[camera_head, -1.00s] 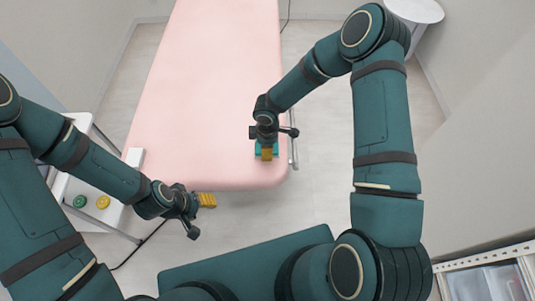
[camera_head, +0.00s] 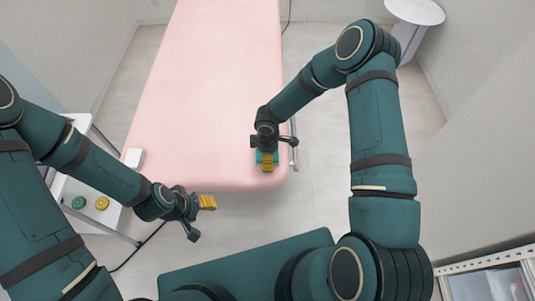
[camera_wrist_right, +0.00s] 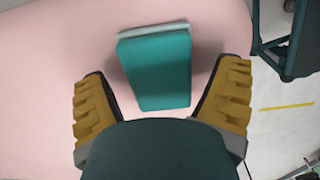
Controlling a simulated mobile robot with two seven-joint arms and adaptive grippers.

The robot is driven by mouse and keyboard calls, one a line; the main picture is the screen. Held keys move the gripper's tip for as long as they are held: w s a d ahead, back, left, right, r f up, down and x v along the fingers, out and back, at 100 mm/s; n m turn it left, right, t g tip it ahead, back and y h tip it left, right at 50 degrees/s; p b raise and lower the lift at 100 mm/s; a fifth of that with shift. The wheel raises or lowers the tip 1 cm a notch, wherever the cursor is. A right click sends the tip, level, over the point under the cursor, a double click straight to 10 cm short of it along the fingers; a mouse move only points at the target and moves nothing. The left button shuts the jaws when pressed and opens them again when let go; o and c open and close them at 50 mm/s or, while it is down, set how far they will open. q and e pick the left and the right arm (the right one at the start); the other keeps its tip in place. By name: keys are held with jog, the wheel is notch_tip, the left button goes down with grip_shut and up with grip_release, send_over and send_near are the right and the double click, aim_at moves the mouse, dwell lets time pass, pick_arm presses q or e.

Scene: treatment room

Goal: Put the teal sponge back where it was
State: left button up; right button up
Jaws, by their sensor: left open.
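The teal sponge (camera_head: 258,157) lies on the near right corner of the pink treatment bed (camera_head: 215,100). In the right wrist view the sponge (camera_wrist_right: 158,70) is a teal block with a pale strip along its far edge. My right gripper (camera_head: 268,163) is over it and partly hides it in the head view. Its yellow fingers (camera_wrist_right: 163,75) are spread wide on either side of the sponge, with a gap at each side. My left gripper (camera_head: 207,202) is open and empty, off the bed's near edge.
A white stand at left bears a green round item (camera_head: 79,202) and a yellow one (camera_head: 102,203), beside my left arm. A white box (camera_head: 133,158) is by the bed's left edge. A round white table (camera_head: 415,12) stands far right. A metal rail runs along the bed's right side.

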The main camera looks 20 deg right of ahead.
jog(key=shift+r, duration=0.1)
jog(key=shift+r, duration=0.3)
notch_tip(320, 180, up, 10)
jog(key=p, duration=0.3)
jog(key=s+a+m+y, duration=0.2)
jog(key=s+m, duration=0.6)
jog(key=s+a+f+m+t+y, duration=0.1)
jog(key=s+a+m, duration=0.1)
jog(key=s+m, duration=0.5)
jog(key=shift+s+a+m+t+y, duration=0.3)
jog(key=shift+s+m+y, duration=0.1)
jog(key=shift+m, duration=0.4)
jog(key=shift+f, duration=0.1)
